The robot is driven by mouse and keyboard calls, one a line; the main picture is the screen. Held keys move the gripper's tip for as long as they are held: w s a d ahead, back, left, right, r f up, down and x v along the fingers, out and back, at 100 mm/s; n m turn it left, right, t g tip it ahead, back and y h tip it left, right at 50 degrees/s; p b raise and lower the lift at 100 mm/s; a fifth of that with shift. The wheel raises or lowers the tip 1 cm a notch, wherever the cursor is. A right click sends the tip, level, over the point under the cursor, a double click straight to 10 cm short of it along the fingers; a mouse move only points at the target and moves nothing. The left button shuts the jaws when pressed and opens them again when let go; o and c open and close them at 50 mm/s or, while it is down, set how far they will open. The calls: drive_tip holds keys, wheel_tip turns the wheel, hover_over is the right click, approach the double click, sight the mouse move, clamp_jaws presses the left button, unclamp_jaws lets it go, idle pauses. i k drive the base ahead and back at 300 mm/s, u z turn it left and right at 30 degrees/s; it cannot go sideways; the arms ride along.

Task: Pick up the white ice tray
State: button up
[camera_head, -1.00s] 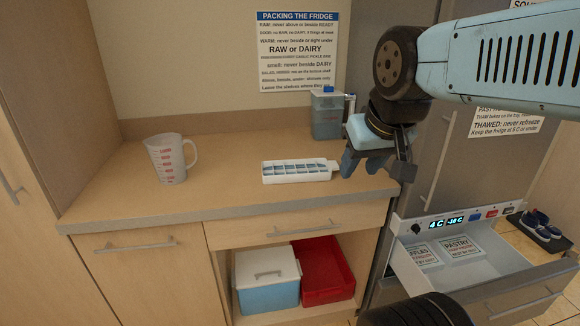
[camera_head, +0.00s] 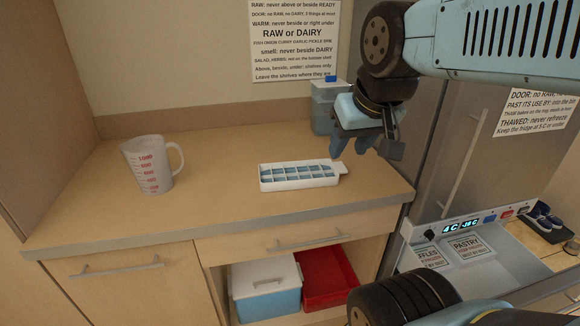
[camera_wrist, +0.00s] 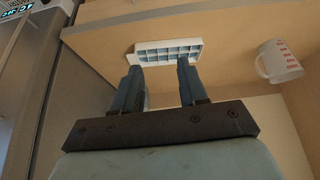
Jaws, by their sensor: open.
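The white ice tray (camera_head: 299,184) lies flat on the wooden counter, with blue compartments and a small tab at its right end. It also shows in the wrist view (camera_wrist: 168,46), just beyond my fingertips. My gripper (camera_head: 352,150) is open and empty, above the counter near the tray's right end in the head view. In the wrist view the two fingers of my gripper (camera_wrist: 158,66) point toward the tray, apart from each other. I cannot tell the exact gap between fingertips and tray.
A clear measuring jug (camera_head: 150,165) stands on the counter at the left. A lidded container (camera_head: 325,105) stands behind my gripper. An open drawer (camera_head: 480,262) juts out at the right. A blue-and-white cooler (camera_head: 266,290) and a red bin (camera_head: 328,278) sit below. The counter between jug and tray is clear.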

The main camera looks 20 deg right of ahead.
sight(301, 175)
drive_tip(key=u, duration=0.1)
drive_tip(key=i, duration=0.15)
drive_tip(key=z, duration=0.4)
drive_tip(key=k, duration=1.7)
drive_tip(key=u, duration=0.7)
drive_tip(key=i, duration=1)
